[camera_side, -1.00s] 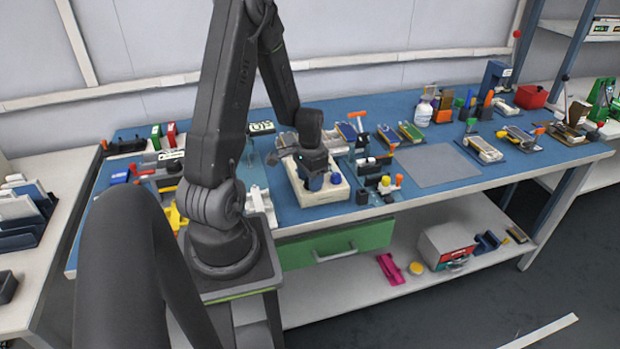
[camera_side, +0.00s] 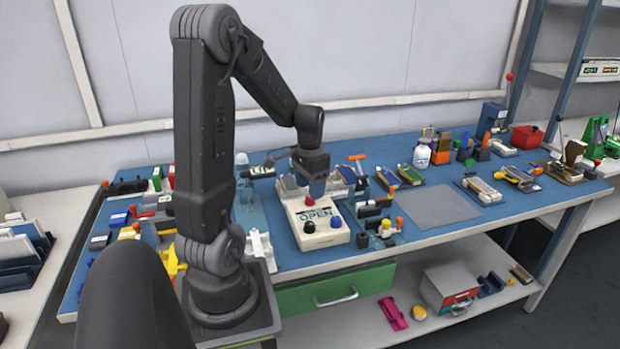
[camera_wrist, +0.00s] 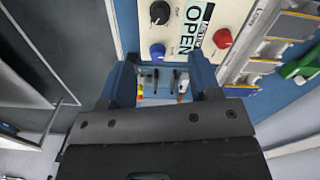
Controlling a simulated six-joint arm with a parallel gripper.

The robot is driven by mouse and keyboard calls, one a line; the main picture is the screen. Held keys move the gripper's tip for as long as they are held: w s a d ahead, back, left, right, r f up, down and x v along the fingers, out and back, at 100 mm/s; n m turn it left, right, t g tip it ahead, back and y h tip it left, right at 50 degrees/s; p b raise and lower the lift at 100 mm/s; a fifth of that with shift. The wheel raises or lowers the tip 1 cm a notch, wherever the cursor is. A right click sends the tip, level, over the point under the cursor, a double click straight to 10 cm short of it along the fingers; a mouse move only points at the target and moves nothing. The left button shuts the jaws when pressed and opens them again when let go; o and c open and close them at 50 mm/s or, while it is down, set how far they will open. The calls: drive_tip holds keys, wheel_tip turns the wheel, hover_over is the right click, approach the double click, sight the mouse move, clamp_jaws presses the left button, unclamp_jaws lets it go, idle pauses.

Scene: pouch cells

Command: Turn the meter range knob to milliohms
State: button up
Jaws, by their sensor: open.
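The meter (camera_side: 322,238) is a cream box on the blue bench, with a display reading OPEN (camera_side: 314,213). It carries a red knob (camera_side: 310,200), a black knob (camera_side: 309,227) and a blue knob (camera_side: 336,222). In the wrist view, the black knob (camera_wrist: 160,12), blue knob (camera_wrist: 157,51) and red knob (camera_wrist: 222,38) lie around the display (camera_wrist: 196,28). The small labels are unreadable, so I cannot tell the range setting. My gripper (camera_side: 317,190) is open and empty, above the meter's back part. In the wrist view, my gripper (camera_wrist: 162,75) has its fingers apart, the blue knob lying ahead between them.
Close right of the meter stand small fixtures with a yellow-topped piece (camera_side: 386,225). A white tray (camera_side: 260,247) lies to its left. Pouch-cell trays (camera_side: 405,174) lie behind right. A bare grey mat (camera_side: 438,206) gives free room farther right.

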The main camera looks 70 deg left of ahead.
wheel_tip(320, 180, up, 2)
drive_tip(key=shift+r, duration=0.1)
idle(0.4)
drive_tip(key=w+d+r+m+t+y, duration=0.1)
drive_tip(key=d+r, duration=0.2)
drive_tip(key=d, duration=0.3)
drive_tip(key=w+d+r+t, duration=0.1)
drive_tip(key=w+d+r, duration=0.15)
drive_tip(key=d, duration=0.35)
drive_tip(key=s+d+r+m+t, duration=0.1)
drive_tip(key=s+d+r, duration=0.1)
drive_tip(key=d, duration=0.5)
drive_tip(key=s+d+r+t+h, duration=0.1)
drive_tip(key=s+d+r+t, duration=0.1)
drive_tip(key=d, duration=0.6)
drive_tip(key=s+r, duration=0.1)
drive_tip(key=s, duration=0.1)
drive_tip(key=shift+s+r+m+t, duration=0.25)
drive_tip(key=shift+s+m+t, duration=0.05)
drive_tip(key=shift+s+m, duration=0.1)
